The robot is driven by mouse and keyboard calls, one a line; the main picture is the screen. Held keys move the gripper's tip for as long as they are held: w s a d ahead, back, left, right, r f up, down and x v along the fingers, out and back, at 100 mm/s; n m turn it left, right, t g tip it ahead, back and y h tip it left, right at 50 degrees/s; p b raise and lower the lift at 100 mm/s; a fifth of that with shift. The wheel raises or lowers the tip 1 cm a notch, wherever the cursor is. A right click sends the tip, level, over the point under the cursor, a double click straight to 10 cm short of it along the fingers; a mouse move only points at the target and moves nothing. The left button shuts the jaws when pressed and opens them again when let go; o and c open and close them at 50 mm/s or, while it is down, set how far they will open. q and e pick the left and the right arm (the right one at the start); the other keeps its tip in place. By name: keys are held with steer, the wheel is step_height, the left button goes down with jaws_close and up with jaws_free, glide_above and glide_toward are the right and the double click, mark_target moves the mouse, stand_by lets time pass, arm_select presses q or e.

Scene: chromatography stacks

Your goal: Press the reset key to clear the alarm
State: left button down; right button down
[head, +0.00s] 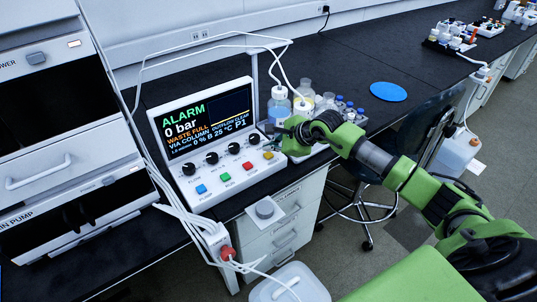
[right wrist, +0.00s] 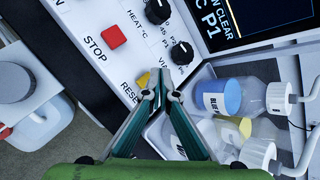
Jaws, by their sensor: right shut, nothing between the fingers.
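The control panel (head: 215,172) stands on the black bench, with knobs and a row of coloured keys below its screen. The screen (head: 205,118) reads ALARM, 0 bar and WASTE FULL. The yellow reset key (head: 268,155) is at the right end of the row. In the right wrist view the yellow key (right wrist: 143,79) is partly hidden behind my fingertips, beside the partly covered RESET label. My right gripper (right wrist: 160,80) is shut and empty, its tips close over the key. I cannot tell whether they touch it. My left gripper is not in view.
The red stop key (head: 247,166) is just left of the yellow one. White tubes loop above. A blue disc (head: 388,91) lies on the clear bench to the right.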

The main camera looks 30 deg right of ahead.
mark_target(270, 155)
steer(key=shift+f, duration=0.1)
stand_by(0.7)
steer(key=shift+f+b, duration=0.35)
steer(key=shift+b, duration=0.2)
steer(key=shift+f+b, duration=0.55)
stand_by(0.5)
steer(key=shift+r, duration=0.1)
steer(key=shift+r+p, duration=0.5)
steer(key=shift+r, duration=0.4)
steer(key=shift+r+p, duration=1.35)
steer(key=shift+r, duration=1.15)
